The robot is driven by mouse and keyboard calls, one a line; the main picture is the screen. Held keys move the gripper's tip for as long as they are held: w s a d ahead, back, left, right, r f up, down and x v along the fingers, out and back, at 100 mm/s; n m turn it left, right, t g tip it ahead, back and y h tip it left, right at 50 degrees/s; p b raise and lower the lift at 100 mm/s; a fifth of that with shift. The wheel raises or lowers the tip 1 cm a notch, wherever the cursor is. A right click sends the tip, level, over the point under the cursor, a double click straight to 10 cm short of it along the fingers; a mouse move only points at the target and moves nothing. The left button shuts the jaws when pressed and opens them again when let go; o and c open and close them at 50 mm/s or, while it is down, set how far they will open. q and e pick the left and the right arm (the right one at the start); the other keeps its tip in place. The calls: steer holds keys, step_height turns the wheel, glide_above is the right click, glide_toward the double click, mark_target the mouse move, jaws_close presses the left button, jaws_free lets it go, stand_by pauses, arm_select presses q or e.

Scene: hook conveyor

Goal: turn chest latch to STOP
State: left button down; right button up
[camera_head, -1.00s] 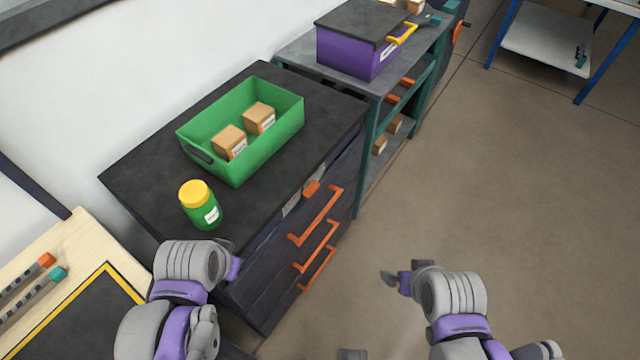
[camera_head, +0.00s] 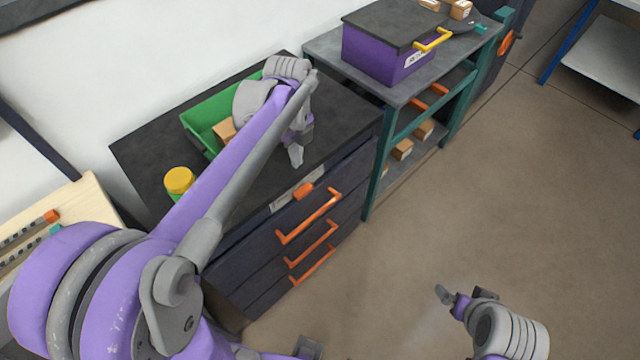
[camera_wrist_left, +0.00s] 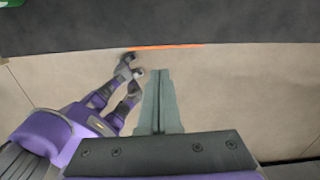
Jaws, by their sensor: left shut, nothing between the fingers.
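The dark chest of drawers (camera_head: 345,158) stands at center in the head view. Its orange latch (camera_head: 303,190) sits on a grey plate (camera_head: 284,202) high on the front, above the top drawer handle. The plate's marks are too small to read. My left gripper (camera_head: 296,158) is shut and empty, pointing down over the chest top near its front edge, above and behind the latch and apart from it. Its closed fingers (camera_wrist_left: 160,85) also show in the left wrist view. My right gripper (camera_head: 447,295) is over the floor, away from the chest; its jaw state is unclear.
A green bin (camera_head: 196,118) with a box and a yellow-lidded jar (camera_head: 179,181) stand on the chest, partly behind my left arm. Orange drawer handles (camera_head: 310,217) jut from the front. A shelf unit (camera_head: 391,135) with a purple box (camera_head: 375,56) adjoins. Floor at right is clear.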

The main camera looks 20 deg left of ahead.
mark_target(301, 195)
arm_select(q)
steer(key=shift+w+m, duration=0.2)
steer(key=shift+m, duration=0.1)
arm_select(e)
steer(key=shift+d, duration=0.1)
arm_select(q)
steer(key=shift+a, duration=0.1)
arm_select(e)
steer(key=shift+s, duration=0.1)
arm_select(q)
step_height(301, 195, down, 14)
steer(key=shift+b, duration=0.35)
arm_select(e)
steer(key=shift+s+f, duration=0.15)
steer(key=shift+f, duration=0.3)
